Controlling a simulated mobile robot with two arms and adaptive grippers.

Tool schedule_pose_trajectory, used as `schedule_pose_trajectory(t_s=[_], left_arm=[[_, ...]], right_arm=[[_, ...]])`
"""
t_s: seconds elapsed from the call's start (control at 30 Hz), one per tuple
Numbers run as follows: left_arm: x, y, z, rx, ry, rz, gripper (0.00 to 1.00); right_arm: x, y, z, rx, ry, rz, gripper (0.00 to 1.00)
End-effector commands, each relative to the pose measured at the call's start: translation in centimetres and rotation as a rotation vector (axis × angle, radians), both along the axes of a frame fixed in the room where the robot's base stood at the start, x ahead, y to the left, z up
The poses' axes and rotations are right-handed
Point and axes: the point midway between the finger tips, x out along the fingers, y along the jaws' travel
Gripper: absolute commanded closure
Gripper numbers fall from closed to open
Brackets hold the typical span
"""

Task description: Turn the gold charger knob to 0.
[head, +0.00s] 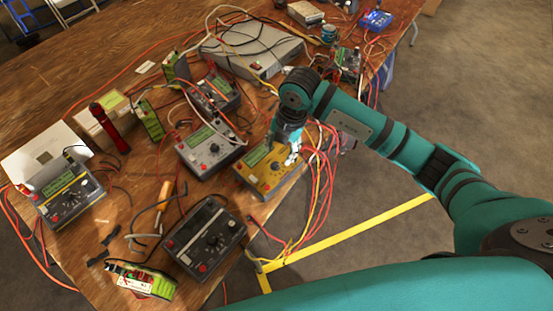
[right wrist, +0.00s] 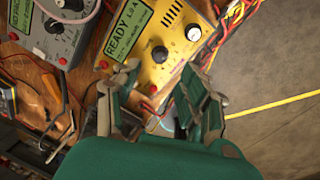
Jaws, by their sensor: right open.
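The gold charger (head: 258,178) sits at the table's near right edge in the head view, partly covered by my right gripper (head: 292,150). In the right wrist view the charger's yellow face (right wrist: 150,75) shows a green display (right wrist: 128,32) with "READY" and a current reading too small to read surely. Right of the display are a black knob (right wrist: 160,54) and a white knob (right wrist: 193,33). Their pointer settings are not clear. My right gripper (right wrist: 158,85) is open and empty, its fingers apart over the charger's lower face, below the knobs. My left gripper is not in view.
Grey chargers stand left (head: 208,148) and in front (head: 205,238) of the gold one. Another charger (head: 70,195) is at far left. Red and yellow cables (head: 322,180) hang over the table edge beside the gold charger. Open floor (head: 450,100) lies to the right.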

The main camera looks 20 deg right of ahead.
Motion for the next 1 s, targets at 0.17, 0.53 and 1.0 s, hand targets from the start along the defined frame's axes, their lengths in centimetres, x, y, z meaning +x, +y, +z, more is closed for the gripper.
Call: schedule_pose_trajectory(t_s=[0.17, 0.53, 1.0], left_arm=[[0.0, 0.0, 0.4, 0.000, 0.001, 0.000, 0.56], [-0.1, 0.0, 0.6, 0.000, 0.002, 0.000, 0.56], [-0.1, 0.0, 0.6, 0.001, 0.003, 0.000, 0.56]], right_arm=[[0.2, 0.5, -3.5, 0.000, 0.005, 0.000, 0.56], [0.7, 0.9, -6.5, 0.000, 0.000, 0.002, 0.56], [0.7, 0.9, -6.5, 0.000, 0.000, 0.001, 0.89]])
